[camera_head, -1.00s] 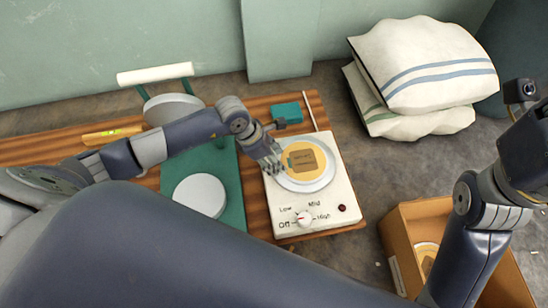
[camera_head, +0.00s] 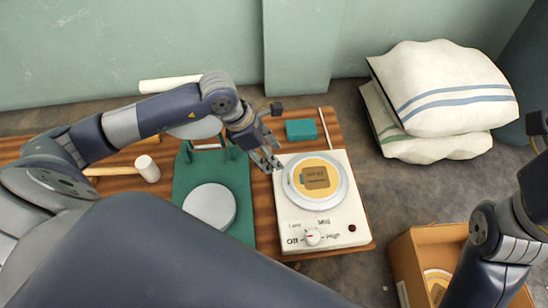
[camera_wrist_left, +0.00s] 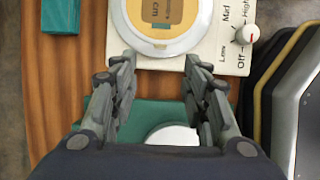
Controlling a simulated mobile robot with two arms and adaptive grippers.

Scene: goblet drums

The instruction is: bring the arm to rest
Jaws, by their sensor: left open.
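My left gripper (camera_head: 266,160) is open and empty in the head view. It hangs above the table between the green press (camera_head: 240,185) and the white hotplate (camera_head: 340,225). In the left wrist view its two fingers (camera_wrist_left: 158,95) are spread apart, with the hotplate (camera_wrist_left: 215,50) beyond their tips. A round drum head with a brown label (camera_head: 315,178) lies on the hotplate's round plate. My right arm (camera_head: 505,230) shows at the right edge, but its gripper is out of view.
A cardboard box (camera_head: 415,255) stands on the floor at the right. White striped sacks (camera_head: 445,90) are stacked behind it. A teal block (camera_head: 301,130) and a thin stick (camera_head: 325,128) lie behind the hotplate. A mallet (camera_head: 147,168) lies left of the press.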

